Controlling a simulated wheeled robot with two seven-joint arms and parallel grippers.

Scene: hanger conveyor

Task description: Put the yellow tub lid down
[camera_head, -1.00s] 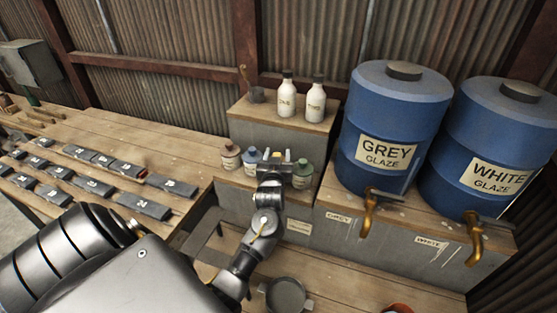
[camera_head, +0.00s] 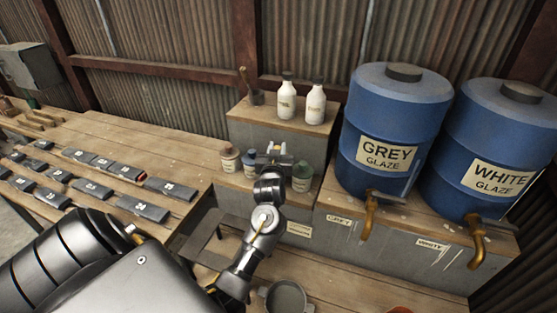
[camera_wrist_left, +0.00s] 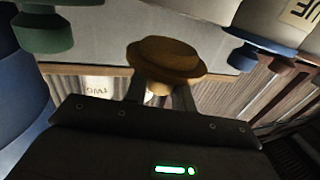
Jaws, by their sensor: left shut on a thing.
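The yellow tub lid (camera_wrist_left: 165,60) is a round, stepped, ochre lid in the left wrist view. It sits at the fingertips of my left gripper (camera_wrist_left: 160,85), which is shut on it. In the head view my left gripper (camera_head: 276,148) is among the small glaze tubs, in front of the grey block. It hides the lid and most of what stands behind it, so the yellow tub is not clear there. I cannot tell whether the lid touches anything below it.
A pinkish-lidded tub (camera_head: 229,158) and a blue-lidded tub (camera_head: 250,163) stand left of the gripper, a green-lidded tub (camera_head: 302,176) close on its right. White bottles (camera_head: 315,104) stand on the block above. Blue drums (camera_head: 397,110) with taps are at right. A grey bowl (camera_head: 286,297) is below.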

